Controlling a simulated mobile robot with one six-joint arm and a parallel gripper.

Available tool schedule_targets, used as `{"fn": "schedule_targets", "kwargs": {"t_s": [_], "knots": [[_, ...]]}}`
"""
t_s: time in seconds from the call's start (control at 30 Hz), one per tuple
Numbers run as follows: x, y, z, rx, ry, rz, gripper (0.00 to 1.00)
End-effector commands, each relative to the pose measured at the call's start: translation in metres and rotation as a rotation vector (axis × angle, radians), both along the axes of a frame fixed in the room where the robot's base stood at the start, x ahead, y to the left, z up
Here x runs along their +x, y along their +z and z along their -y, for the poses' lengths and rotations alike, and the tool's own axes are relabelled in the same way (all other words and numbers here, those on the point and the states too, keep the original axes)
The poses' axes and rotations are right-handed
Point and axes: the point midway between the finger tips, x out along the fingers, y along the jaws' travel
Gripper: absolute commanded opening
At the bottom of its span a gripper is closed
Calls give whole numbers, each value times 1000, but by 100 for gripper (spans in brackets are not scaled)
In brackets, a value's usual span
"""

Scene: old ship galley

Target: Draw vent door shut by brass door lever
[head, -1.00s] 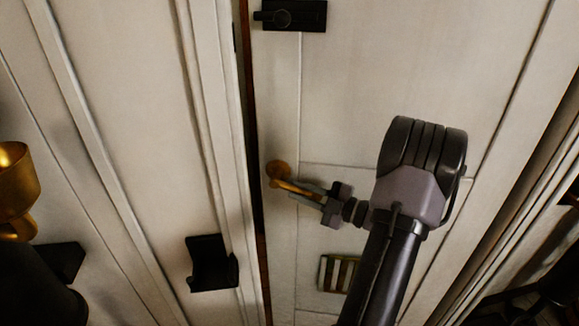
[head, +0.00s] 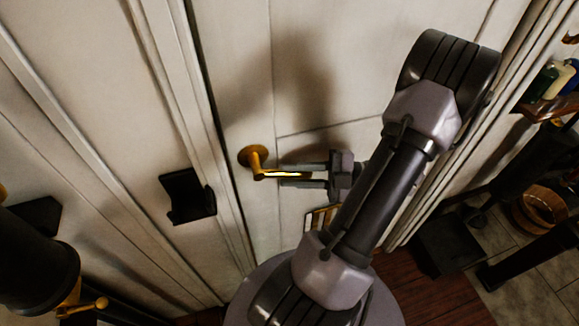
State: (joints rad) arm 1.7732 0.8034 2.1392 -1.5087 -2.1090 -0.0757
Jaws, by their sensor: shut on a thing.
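The white panelled vent door (head: 330,60) fills the middle of the head view. Its brass door lever (head: 262,170) has a round plate near the door's left edge and points right. My gripper (head: 284,175) comes from the right and is shut on the lever's free end, one finger above and one below. Only a thin dark line shows between the door's left edge and the white frame. I cannot tell if the door is fully seated. A small slatted brass vent (head: 320,217) low on the door is partly hidden by my arm.
A black bracket (head: 187,196) sits on the frame left of the door. At right are a shelf with bottles (head: 552,84), a wooden tub (head: 540,211) and dark stands. Red-brown floorboards (head: 445,285) show at the lower right, grey tiles beyond.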

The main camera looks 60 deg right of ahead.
Motion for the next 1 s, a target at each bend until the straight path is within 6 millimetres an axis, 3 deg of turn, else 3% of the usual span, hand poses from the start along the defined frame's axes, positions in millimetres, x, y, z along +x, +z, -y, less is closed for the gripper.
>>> {"fn": "schedule_targets", "kwargs": {"t_s": [0.23,0.27,0.37,0.87,1.0], "knots": [[-1,0,-3,2,12,2,0],[-1,0,-3,2,12,2,23],[-1,0,-3,2,10,2,41],[-1,0,-2,1,6,2,41],[-9,2,3,2,3,2,41]]}}
